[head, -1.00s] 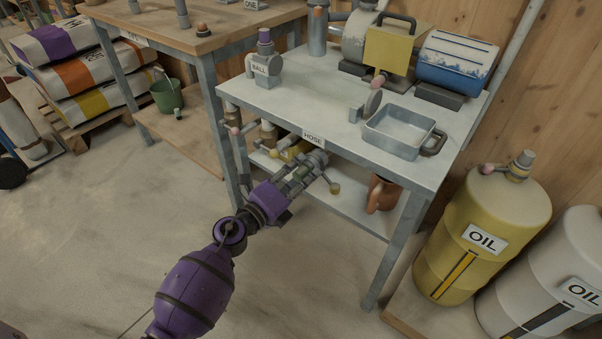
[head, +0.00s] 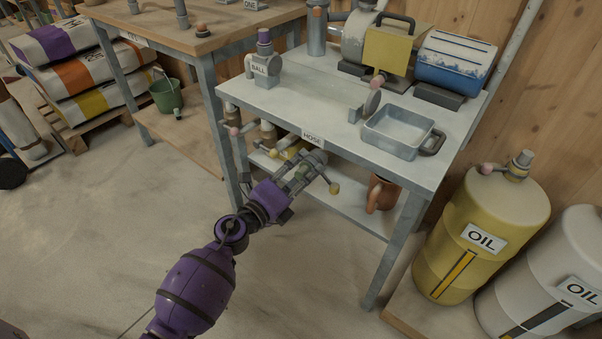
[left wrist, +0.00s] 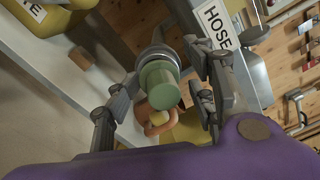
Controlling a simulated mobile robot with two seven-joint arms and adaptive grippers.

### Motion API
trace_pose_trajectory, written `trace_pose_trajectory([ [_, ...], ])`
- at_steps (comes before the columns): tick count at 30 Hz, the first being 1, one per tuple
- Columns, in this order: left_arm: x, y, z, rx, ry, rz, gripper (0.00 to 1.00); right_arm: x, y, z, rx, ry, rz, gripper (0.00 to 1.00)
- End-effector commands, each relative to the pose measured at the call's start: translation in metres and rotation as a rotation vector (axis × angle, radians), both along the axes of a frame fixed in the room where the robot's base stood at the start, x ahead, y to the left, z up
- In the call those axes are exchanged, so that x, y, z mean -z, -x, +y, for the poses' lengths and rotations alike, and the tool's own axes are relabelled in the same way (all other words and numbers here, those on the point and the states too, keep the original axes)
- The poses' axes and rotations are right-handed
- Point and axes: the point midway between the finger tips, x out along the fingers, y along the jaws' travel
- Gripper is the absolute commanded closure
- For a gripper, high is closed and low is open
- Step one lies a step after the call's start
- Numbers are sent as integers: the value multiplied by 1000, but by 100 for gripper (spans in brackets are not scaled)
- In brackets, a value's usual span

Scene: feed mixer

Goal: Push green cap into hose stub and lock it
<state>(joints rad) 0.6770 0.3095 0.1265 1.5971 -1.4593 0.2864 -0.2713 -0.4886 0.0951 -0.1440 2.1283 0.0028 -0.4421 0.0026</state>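The green cap (left wrist: 158,85) sits at the mouth of the grey hose stub (left wrist: 154,58), its round end towards my wrist camera. How deep it sits is hard to tell. In the head view the hose stub (head: 316,158) points out under the table's front edge, by the HOSE label. My left gripper (head: 300,174) reaches it from the front. In the left wrist view its fingers (left wrist: 160,75) stand on either side of the cap, with small gaps showing, so it looks open. My right gripper is not in view.
The metal table (head: 330,110) carries a grey tray (head: 395,134) above the stub. Another lever with a pink knob (head: 233,131) is to the left. A copper jug (head: 381,194) stands on the lower shelf. Oil drums (head: 480,240) are at right. The front floor is clear.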

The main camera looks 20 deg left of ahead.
Motion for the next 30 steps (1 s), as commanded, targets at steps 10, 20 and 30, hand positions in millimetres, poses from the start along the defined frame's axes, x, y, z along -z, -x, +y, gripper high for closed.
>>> trace_pose_trajectory([
  [10,2,1,1,-3,-1,3,49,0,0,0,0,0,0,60],
  [20,5,24,10,-4,-5,7,49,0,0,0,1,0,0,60],
  [30,3,90,34,-3,-2,5,49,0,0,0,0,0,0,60],
])
